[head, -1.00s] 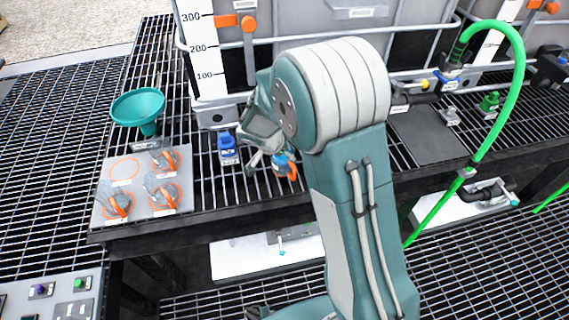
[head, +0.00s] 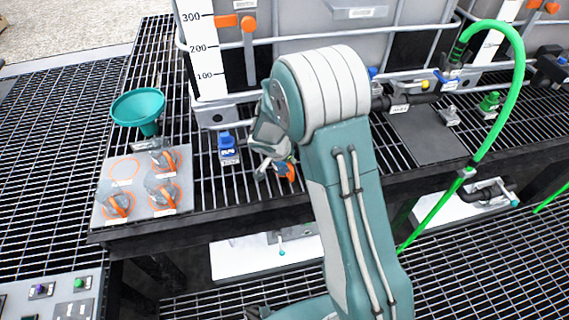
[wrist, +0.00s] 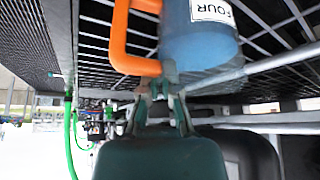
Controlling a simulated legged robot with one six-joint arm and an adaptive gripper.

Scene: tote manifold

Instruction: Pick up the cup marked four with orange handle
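The cup marked FOUR (wrist: 200,35) is translucent blue with an orange handle (wrist: 120,35); it fills the top of the wrist view. In the head view its orange handle (head: 285,171) shows on the grated bench, partly hidden by my gripper (head: 270,168). In the wrist view my gripper (wrist: 162,90) has its fingers apart, right by the handle's end and the cup's edge. Whether a finger touches the cup cannot be told. Nothing is clearly held between the fingers.
A blue valve block (head: 228,149) stands just left of my gripper. A grey panel (head: 112,157) bears several orange-handled cups and an empty outlined spot. A teal funnel (head: 138,107) is behind it. A tote (head: 285,25) stands at the back; a green hose (head: 520,70) hangs right.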

